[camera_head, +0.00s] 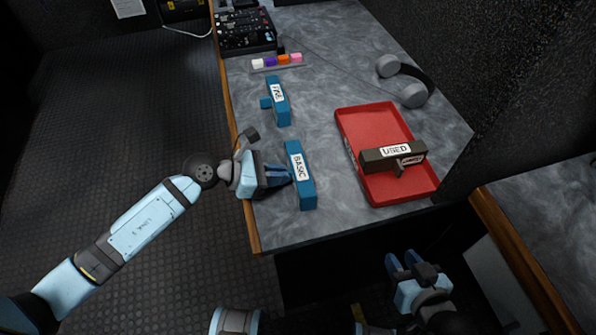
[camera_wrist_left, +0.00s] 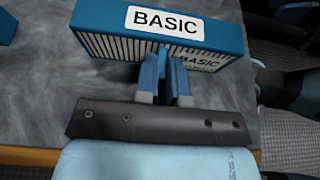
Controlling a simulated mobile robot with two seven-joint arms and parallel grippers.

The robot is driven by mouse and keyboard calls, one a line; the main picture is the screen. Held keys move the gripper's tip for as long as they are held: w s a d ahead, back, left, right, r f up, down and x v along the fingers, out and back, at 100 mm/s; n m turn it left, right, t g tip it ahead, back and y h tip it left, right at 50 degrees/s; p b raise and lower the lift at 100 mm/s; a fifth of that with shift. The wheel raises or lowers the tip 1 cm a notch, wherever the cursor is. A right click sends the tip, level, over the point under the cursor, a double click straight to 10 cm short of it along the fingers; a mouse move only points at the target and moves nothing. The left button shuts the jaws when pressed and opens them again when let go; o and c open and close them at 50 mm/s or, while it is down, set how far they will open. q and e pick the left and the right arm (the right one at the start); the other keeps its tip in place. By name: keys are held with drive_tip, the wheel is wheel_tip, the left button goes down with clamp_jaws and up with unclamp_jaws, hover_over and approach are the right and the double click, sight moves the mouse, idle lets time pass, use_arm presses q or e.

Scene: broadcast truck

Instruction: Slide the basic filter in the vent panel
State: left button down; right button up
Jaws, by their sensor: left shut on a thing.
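The basic filter is a blue block (camera_head: 306,192) with a white BASIC label, near the left edge of the grey counter. It also shows in the left wrist view (camera_wrist_left: 90,16), with a ribbed face towards me. My left gripper (camera_head: 287,174) is at the filter's left side, shut on its tab, which the fingers mostly hide. The left fingers (camera_wrist_left: 167,75) are close together at the middle of the ribbed face. My right gripper (camera_head: 403,262) is below the counter's front edge, away from the filter, with two blue fingers apart and nothing seen between them. I see no vent panel.
Another blue filter (camera_head: 283,112), its label hard to read, stands further back. A red tray (camera_head: 383,121) to the right holds a dark filter (camera_head: 377,164) labelled USED. Headphones (camera_head: 405,82), a strip of coloured blocks (camera_head: 278,62) and a control panel (camera_head: 246,32) lie behind.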

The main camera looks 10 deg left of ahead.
use_arm(q)
drive_tip(key=shift+r+p, duration=1.85)
drive_tip(key=shift+r, duration=0.2)
drive_tip(key=shift+a, duration=0.1)
